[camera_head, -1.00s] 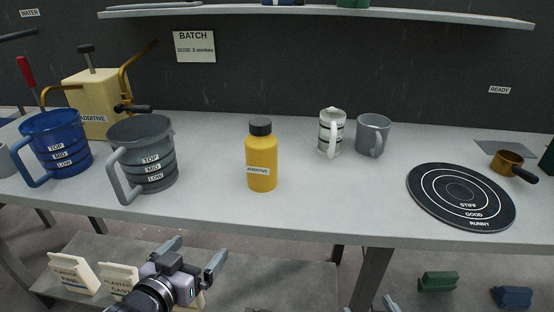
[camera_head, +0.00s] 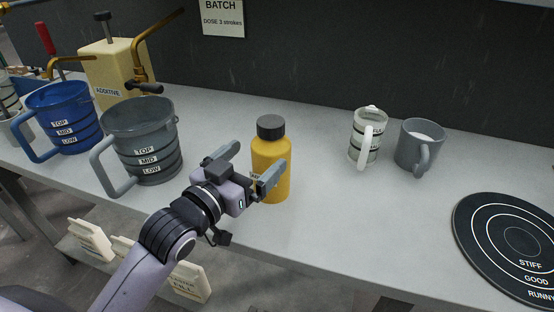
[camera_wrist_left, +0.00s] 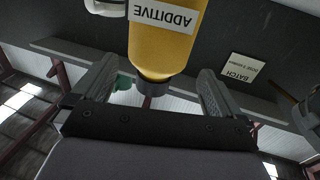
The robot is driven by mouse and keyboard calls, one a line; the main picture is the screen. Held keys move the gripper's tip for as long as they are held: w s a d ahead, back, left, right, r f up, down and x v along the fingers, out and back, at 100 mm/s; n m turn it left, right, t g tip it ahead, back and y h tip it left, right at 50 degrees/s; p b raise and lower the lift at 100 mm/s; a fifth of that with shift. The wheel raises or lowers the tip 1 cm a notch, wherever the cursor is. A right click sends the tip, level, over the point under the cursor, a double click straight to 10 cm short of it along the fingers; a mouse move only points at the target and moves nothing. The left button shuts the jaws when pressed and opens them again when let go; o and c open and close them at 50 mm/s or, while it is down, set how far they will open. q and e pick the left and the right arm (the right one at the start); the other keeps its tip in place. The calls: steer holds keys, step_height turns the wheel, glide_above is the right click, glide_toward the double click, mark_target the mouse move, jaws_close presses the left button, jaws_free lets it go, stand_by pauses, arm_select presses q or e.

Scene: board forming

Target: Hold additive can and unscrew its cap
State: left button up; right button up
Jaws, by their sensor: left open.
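The additive can is a yellow bottle (camera_head: 272,155) with a dark grey cap (camera_head: 271,126), standing upright on the table. My left gripper (camera_head: 252,166) is open at the can's near left side, its fingers pointing toward the can and hiding part of its label. In the left wrist view the can (camera_wrist_left: 165,45) appears upside down with its ADDITIVE label, and its cap (camera_wrist_left: 152,84) lies between the two open fingers (camera_wrist_left: 155,88) as seen there. I cannot tell whether either finger touches the can. My right gripper is not in view.
A grey jug (camera_head: 140,140) and a blue jug (camera_head: 64,119) stand left of the can, before a cream additive box (camera_head: 103,68). A white measuring cup (camera_head: 366,138), a grey mug (camera_head: 420,147) and a black ringed disc (camera_head: 510,245) are to the right. The table between is clear.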

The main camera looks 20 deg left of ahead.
mark_target(271, 144)
arm_select(q)
steer(key=shift+p+x, duration=0.3)
steer(key=shift+x, duration=2.7)
steer(key=shift+d+f, duration=0.15)
steer(key=c, duration=1.4)
steer(key=shift+o, duration=0.2)
steer(key=shift+r, duration=0.2)
